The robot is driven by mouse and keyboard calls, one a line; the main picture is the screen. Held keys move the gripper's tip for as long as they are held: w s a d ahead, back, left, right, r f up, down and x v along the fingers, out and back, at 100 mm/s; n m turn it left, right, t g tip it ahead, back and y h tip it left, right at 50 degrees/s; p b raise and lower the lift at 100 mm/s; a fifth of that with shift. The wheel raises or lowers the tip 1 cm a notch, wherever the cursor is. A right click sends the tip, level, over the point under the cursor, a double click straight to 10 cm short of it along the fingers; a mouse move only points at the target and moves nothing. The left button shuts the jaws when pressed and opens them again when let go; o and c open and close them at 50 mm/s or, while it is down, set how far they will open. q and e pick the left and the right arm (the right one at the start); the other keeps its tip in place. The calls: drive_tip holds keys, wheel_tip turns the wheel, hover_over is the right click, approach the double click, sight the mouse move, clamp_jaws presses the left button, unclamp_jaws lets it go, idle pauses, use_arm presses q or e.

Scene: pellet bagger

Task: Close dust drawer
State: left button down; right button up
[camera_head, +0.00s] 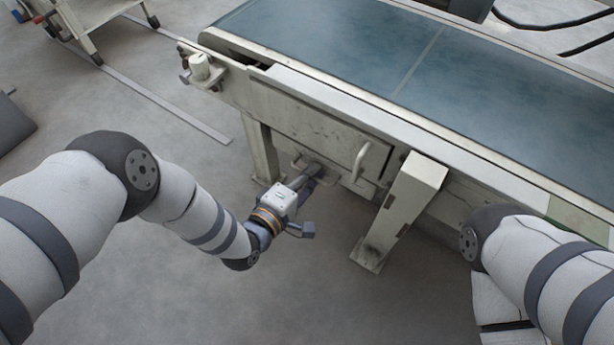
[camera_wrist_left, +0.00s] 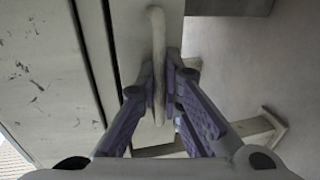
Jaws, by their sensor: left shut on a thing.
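The dust drawer's pale front (camera_wrist_left: 138,30) shows in the left wrist view, with a dark gap between it and the scuffed panel beside it. A pale bar handle (camera_wrist_left: 157,50) runs along this front. My left gripper (camera_wrist_left: 168,88) has one finger on each side of the handle and is shut on it. In the head view my left gripper (camera_head: 314,172) is low against the machine, under the scuffed panel. The gripper and wrist hide part of the drawer there. My right arm enters from the right, but its gripper is out of view.
A blue conveyor belt (camera_head: 380,45) runs above the drawer. A second pale handle (camera_head: 361,162) sits on the panel to the right of my left gripper. A machine leg (camera_head: 405,210) stands farther right, another (camera_head: 259,150) to the left. The floor in front is clear.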

use_arm(q)
drive_tip(key=c, duration=2)
unclamp_jaws()
drive_tip(key=shift+w+d+r, duration=0.1)
drive_tip(key=shift+w+d, duration=0.05)
drive_tip(key=shift+w, duration=0.05)
drive_tip(key=shift+s, duration=0.1)
drive_tip(key=v, duration=1.2)
